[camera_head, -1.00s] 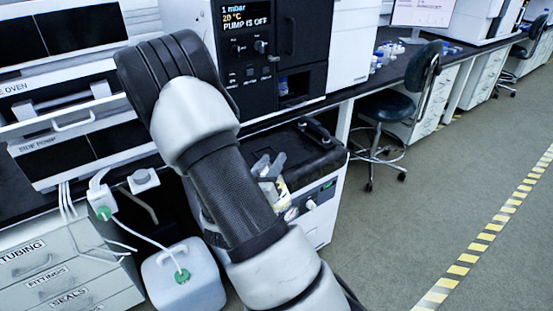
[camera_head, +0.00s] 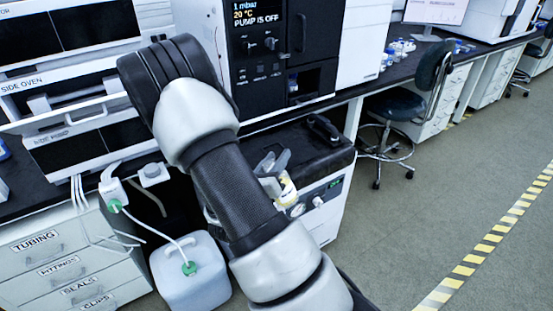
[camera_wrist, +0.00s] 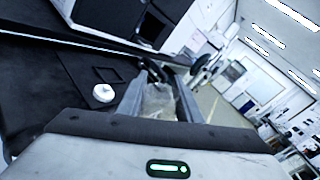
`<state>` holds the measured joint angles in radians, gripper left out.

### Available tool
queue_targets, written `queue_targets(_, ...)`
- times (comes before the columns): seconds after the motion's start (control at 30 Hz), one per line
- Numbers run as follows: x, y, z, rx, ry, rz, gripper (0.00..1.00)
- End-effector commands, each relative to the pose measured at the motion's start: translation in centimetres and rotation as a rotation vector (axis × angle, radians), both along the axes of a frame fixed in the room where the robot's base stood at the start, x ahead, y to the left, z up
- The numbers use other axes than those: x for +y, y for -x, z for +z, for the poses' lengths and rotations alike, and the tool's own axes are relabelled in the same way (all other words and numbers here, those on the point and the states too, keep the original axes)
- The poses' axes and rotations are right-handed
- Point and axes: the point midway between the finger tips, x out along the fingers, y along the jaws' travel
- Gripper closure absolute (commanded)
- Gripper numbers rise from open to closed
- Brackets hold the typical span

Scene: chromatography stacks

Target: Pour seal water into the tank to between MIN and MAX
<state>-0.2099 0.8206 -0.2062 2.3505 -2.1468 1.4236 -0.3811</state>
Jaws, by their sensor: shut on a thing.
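My gripper (camera_head: 271,163) is partly hidden behind my arm in the head view. It is above the black top of a white floor unit (camera_head: 325,212) under the bench. In the wrist view my gripper (camera_wrist: 158,102) is shut on a translucent bottle (camera_wrist: 157,98), which also shows as a pale, yellowish shape in the head view (camera_head: 288,191). Its water level cannot be made out. In the wrist view a white round cap (camera_wrist: 103,92) sits on the black top beside a dark square outline (camera_wrist: 107,75). MIN and MAX marks cannot be seen.
A translucent jug (camera_head: 190,272) with a green cap and tube stands on the floor left of the unit. Drawers (camera_head: 70,262) are farther left. A stool (camera_head: 405,112) stands to the right. The bench edge overhangs behind the unit; the floor at right is clear.

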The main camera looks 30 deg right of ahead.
Motion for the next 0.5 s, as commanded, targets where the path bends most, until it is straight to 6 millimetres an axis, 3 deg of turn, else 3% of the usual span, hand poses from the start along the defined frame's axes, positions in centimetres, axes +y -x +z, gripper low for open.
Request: queue_targets(0.5,0.14,-0.23,-0.28,0.080,0.054,0.000,1.00)
